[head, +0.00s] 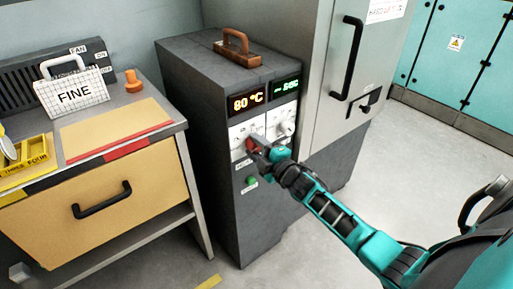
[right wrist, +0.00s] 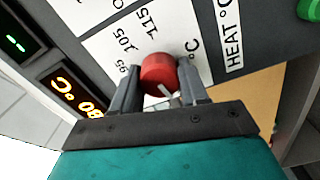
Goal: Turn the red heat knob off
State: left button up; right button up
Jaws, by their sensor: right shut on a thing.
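The red heat knob (right wrist: 158,74) sits on a white dial plate with temperature marks, beside a "HEAT °C" label (right wrist: 232,38). In the head view the knob (head: 251,144) is partly hidden by my right gripper (head: 257,149). My right gripper (right wrist: 160,85) has one finger on each side of the knob and is shut on it. A white pointer mark shows on the knob's near edge in the right wrist view. The display (head: 246,101) above the dial reads 80 °C in orange. My left gripper is not in view.
A second white dial (head: 281,122) with a green display above it is right of the heat dial. A green button (head: 252,181) is below. A workbench with a drawer (head: 110,200) stands left, and a grey cabinet (head: 335,75) stands right.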

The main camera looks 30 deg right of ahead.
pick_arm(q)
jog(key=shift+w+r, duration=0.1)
pick_arm(e)
jog(key=shift+a+r, duration=0.1)
jog(key=shift+a, duration=0.15)
jog(key=o, duration=1.1)
jog(key=shift+c, duration=0.2)
jog(key=shift+d, duration=0.1)
jog(key=shift+s, duration=0.4)
pick_arm(q)
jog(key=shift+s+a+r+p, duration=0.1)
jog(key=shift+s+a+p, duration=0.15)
jog(key=shift+p, duration=0.4)
pick_arm(e)
jog(key=s+d, duration=0.1)
jog(key=s, duration=1.1)
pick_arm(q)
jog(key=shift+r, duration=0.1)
